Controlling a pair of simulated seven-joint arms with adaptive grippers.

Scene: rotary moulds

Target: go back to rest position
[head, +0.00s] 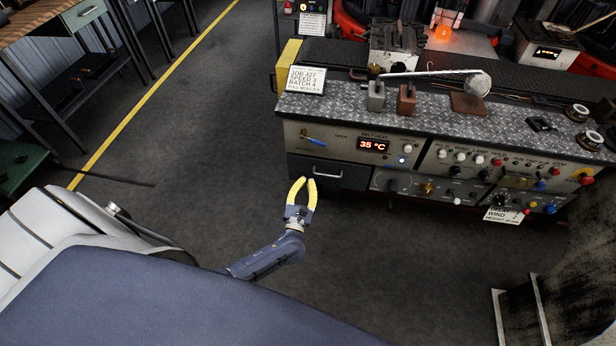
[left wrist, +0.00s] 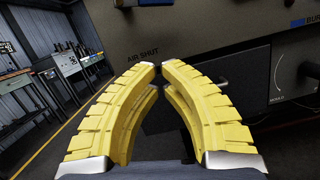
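My left gripper (head: 304,184) is in front of the lower left part of the machine's console (head: 345,140), over the dark floor. Its two yellow fingers are partly open, with a small gap at the tips and nothing between them. In the left wrist view the fingertips (left wrist: 157,68) point at the console front, below the "AIR SHUT" lettering. The gripper looks apart from the console, near a drawer with a handle (head: 319,173). My right gripper is not in view.
The console top bears a ladle (head: 477,84), a grey block (head: 375,97), a brown block (head: 407,99) and a job card (head: 306,80). A wooden-topped bench (head: 38,20) stands at the far left. The floor (head: 200,120) between bench and console is clear.

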